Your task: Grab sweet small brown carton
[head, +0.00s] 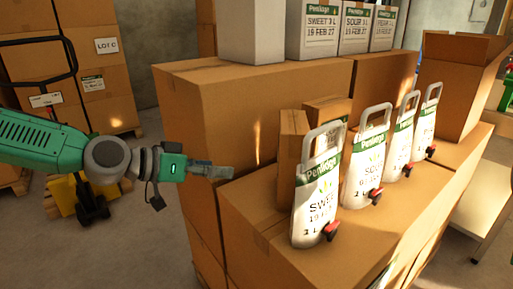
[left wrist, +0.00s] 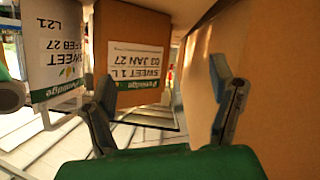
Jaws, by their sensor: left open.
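A small brown carton (head: 291,145) stands on the big boxes behind the first white pouch (head: 317,195), whose label reads SWEET. A second small brown carton (head: 328,106) stands beside it, partly hidden by the pouch. In the left wrist view, a brown carton (left wrist: 130,88) shows a white label reading SWEET 1 L, upside down. My left gripper (head: 213,172) is to the left of the cartons in the head view, apart from them. In the wrist view its fingers (left wrist: 165,108) are open and empty, with the carton beyond them. My right gripper is not in view.
More white pouches (head: 365,160) stand in a row to the right. A large brown box (head: 210,120) rises behind the small cartons, with white cartons (head: 320,30) on top. A large brown surface (left wrist: 265,75) is close beside the right finger in the wrist view.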

